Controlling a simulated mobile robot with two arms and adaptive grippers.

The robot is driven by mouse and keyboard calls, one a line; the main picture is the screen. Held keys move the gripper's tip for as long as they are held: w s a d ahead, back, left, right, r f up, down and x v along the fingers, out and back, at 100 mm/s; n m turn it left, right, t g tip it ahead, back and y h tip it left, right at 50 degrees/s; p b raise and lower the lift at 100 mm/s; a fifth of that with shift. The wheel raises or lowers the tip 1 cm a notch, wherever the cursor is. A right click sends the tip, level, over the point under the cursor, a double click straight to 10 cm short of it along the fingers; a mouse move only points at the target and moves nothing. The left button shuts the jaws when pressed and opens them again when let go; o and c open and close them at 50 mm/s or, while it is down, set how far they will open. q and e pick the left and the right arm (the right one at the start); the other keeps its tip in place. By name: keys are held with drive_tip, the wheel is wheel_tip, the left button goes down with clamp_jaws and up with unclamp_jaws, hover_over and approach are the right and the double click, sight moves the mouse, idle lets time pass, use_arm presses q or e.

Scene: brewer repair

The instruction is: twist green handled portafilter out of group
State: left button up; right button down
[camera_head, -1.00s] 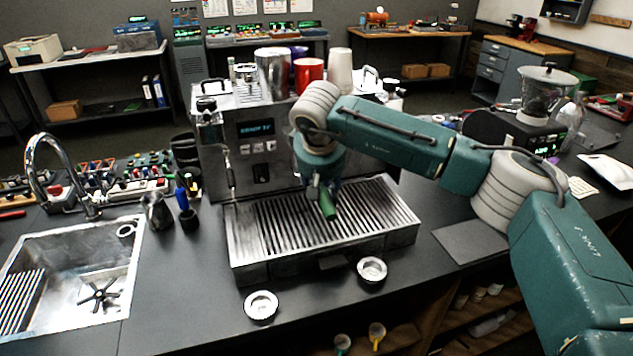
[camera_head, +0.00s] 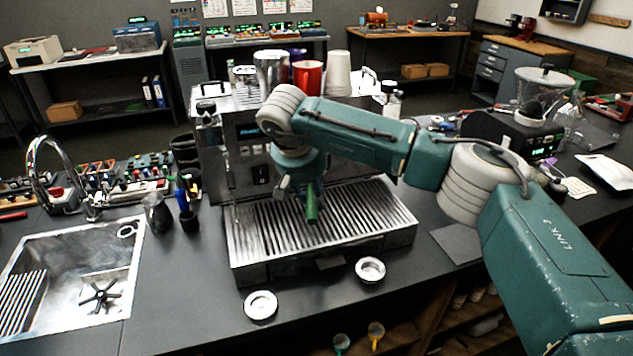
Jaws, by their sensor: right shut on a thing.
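The green handle of the portafilter (camera_head: 311,204) points toward the front of the espresso machine (camera_head: 232,178), above the slatted drip tray (camera_head: 255,228). My right gripper (camera_head: 309,190) is at the machine's front and is shut on the green handle. My wrist hides the group and the portafilter's head, so I cannot tell whether it is still seated. My left gripper is not in view.
Two round metal baskets (camera_head: 261,305) (camera_head: 370,269) sit on the counter in front of the drip tray. A sink (camera_head: 65,250) is at the left. A metal pitcher (camera_head: 157,214) and a dark cup with tools (camera_head: 189,220) stand between sink and machine.

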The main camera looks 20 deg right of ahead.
drive_tip(key=a+m+p, duration=0.1)
drive_tip(key=w+a+m+g+h+p, duration=0.1)
drive_tip(key=a+m, duration=0.1)
drive_tip(key=w+a+m+p, duration=0.1)
drive_tip(key=m, duration=0.1)
drive_tip(key=shift+a+g, duration=0.25)
drive_tip(key=shift+g, duration=0.15)
idle(0.8)
drive_tip(key=shift+d+r, duration=0.1)
drive_tip(key=shift+p, duration=0.45)
drive_tip(key=shift+w, duration=0.1)
idle(1.1)
drive_tip(key=shift+f, duration=0.85)
idle(1.7)
drive_tip(key=shift+f+b, duration=0.4)
drive_tip(key=shift+b, duration=0.15)
idle(1.4)
